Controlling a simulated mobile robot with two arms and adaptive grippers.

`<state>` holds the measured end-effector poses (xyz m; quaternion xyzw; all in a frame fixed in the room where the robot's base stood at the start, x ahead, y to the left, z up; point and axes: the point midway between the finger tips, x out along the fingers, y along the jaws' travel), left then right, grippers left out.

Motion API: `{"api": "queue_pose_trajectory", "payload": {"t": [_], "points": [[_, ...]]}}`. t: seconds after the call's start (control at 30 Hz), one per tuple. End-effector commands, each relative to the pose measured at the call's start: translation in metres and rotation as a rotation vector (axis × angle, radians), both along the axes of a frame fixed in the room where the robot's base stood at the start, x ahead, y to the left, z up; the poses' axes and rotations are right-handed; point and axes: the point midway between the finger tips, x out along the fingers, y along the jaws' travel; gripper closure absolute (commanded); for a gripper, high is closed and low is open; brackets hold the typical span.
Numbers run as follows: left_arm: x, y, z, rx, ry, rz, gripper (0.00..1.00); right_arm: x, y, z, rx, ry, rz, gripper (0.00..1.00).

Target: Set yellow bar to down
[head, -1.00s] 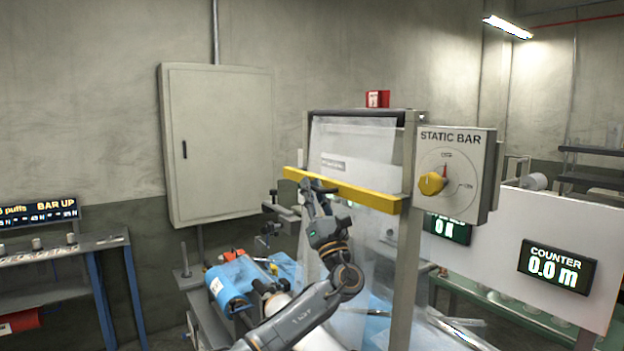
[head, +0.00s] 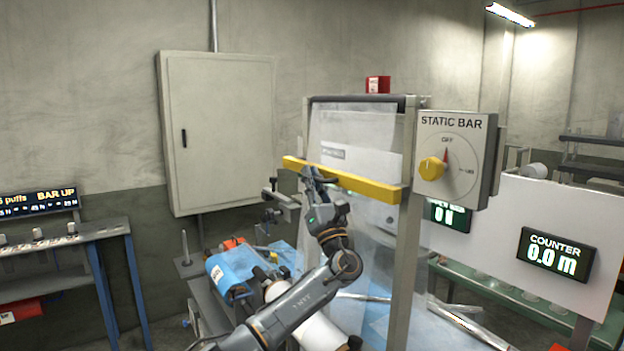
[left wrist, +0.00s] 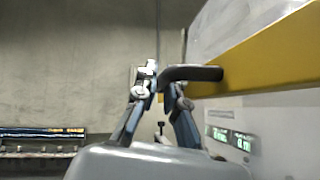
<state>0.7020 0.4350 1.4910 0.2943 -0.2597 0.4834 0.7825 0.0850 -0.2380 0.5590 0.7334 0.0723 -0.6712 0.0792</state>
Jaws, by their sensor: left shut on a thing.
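The yellow bar (head: 350,181) runs across the upper part of the film frame, slanting down to the right in the head view. It also shows large at the upper right of the left wrist view (left wrist: 262,58). A dark handle (left wrist: 195,73) sticks out from the bar's near face. My left gripper (head: 314,176) is at the bar's left half, shut on this handle; its fingers (left wrist: 158,92) meet around the handle's left end in the left wrist view. A display (head: 40,202) at the left reads "BAR UP". My right gripper does not show.
A grey STATIC BAR box (head: 457,158) with a yellow knob is at the frame's right post. Translucent film (head: 358,135) hangs behind the bar. A COUNTER display (head: 556,254) reads 0.0 m.

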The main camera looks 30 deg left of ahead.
Motion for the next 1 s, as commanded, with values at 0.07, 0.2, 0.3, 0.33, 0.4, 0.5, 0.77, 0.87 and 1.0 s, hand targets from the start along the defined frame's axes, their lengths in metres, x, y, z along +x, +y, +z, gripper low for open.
{"api": "queue_pose_trajectory", "payload": {"t": [0.07, 0.2, 0.3, 0.33, 0.4, 0.5, 0.77, 0.87, 1.0], "points": [[0.000, -0.001, -0.019, 0.000, 0.002, -0.002, 1.00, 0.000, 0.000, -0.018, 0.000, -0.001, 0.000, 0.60], [0.001, -0.001, -0.045, 0.000, 0.002, -0.002, 1.00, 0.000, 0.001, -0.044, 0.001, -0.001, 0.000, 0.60], [0.001, -0.001, -0.064, 0.002, 0.002, -0.002, 1.00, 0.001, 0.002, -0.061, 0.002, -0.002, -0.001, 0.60], [0.000, -0.001, -0.069, 0.002, 0.002, -0.002, 1.00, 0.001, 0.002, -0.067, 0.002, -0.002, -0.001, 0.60], [0.000, -0.001, -0.082, 0.001, 0.003, -0.001, 1.00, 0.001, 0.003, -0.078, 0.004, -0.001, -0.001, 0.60], [0.000, -0.001, -0.095, 0.001, 0.002, -0.001, 1.00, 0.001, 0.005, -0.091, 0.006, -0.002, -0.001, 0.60], [0.001, -0.002, -0.099, 0.001, 0.005, -0.002, 1.00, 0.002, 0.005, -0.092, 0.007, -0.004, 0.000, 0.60], [0.001, -0.002, -0.100, 0.000, 0.007, -0.002, 1.00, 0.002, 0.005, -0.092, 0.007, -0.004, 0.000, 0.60], [0.001, -0.002, -0.100, -0.001, 0.007, -0.001, 0.80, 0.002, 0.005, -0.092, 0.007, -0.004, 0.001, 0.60]]}}
